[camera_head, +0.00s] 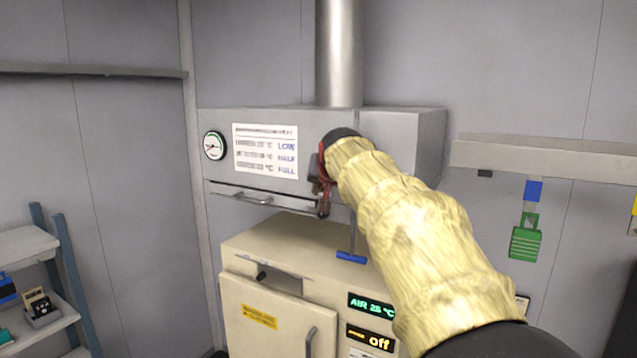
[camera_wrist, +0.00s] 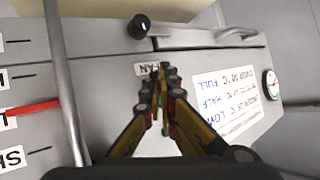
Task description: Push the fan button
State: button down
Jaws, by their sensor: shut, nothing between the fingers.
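A grey hood panel (camera_wrist: 105,45) fills much of the wrist view, which shows its writing upside down. A small white label reading FAN (camera_wrist: 147,69) is on the panel, right at my fingertips. No fan button shows; my fingers may hide it. My gripper (camera_wrist: 161,75) is shut and empty, with its tips over or against the panel beside the label; I cannot tell whether they touch. In the head view my gripper (camera_head: 323,208) is in front of the hood (camera_head: 405,125), mostly hidden by my yellow-sleeved arm.
A black knob (camera_wrist: 138,27) sits near the label. A grey bar (camera_wrist: 62,80) crosses left of my fingers, by a scale with a red pointer (camera_wrist: 30,111). A white sign (camera_head: 266,151) and a gauge (camera_head: 214,145) are on the hood. A cream oven (camera_head: 250,240) stands below.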

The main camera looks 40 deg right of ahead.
jog(key=shift+s+r, duration=0.1)
jog(key=shift+r, duration=0.55)
jog(key=a+b, duration=0.1)
jog(key=s+a, duration=0.1)
jog(key=a, duration=0.1)
jog(key=s+a+f+b, duration=0.1)
jog(key=a, duration=0.1)
jog(key=shift+b, duration=0.35)
jog(key=shift+f, duration=0.1)
dwell(0.9)
